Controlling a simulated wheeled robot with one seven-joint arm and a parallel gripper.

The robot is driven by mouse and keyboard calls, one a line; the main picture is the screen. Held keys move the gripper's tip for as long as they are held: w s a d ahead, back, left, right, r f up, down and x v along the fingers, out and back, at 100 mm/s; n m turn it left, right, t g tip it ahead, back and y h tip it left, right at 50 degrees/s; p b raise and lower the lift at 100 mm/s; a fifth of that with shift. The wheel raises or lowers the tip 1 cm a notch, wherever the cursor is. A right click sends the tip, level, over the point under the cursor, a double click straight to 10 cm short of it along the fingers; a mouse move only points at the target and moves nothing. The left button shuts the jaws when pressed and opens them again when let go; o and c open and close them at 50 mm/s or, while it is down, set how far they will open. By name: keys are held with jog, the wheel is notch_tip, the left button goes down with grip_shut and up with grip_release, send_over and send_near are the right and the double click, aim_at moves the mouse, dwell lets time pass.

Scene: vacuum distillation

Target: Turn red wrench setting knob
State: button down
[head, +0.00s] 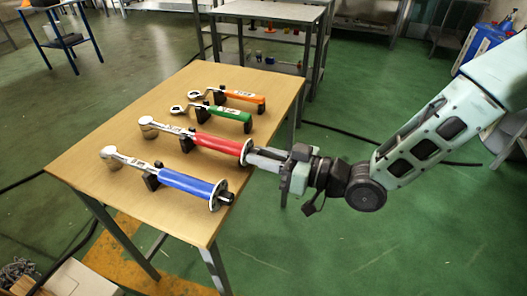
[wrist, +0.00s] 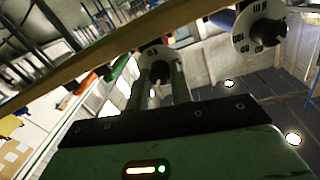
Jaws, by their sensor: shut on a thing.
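The red wrench (head: 215,144) lies in its black holders on the wooden table, its handle end pointing right. Its setting knob, a dark knob on a white marked dial (wrist: 158,68), shows in the wrist view between my fingers. In the head view the knob is hidden by my gripper (head: 262,157), which reaches the handle end from the right. My gripper also shows in the wrist view (wrist: 165,85), its two fingers on either side of the knob, shut on it.
The blue wrench (head: 187,184) lies nearer the front, its dial (wrist: 259,30) close beside my gripper. The green wrench (head: 220,112) and the orange wrench (head: 238,96) lie behind the red one. The wooden table (head: 100,205) ends just under the handle ends. Open floor lies to the right.

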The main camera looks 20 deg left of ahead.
jog(key=shift+m, duration=0.6)
jog(key=c, duration=1.2)
grip_release()
jog(key=shift+c, duration=0.2)
jog(key=s+d, duration=0.1)
jog(key=d, duration=1.6)
jog(key=shift+s+d+r+p, duration=0.2)
jog(key=shift+s+p, duration=0.1)
jog(key=shift+p, duration=0.05)
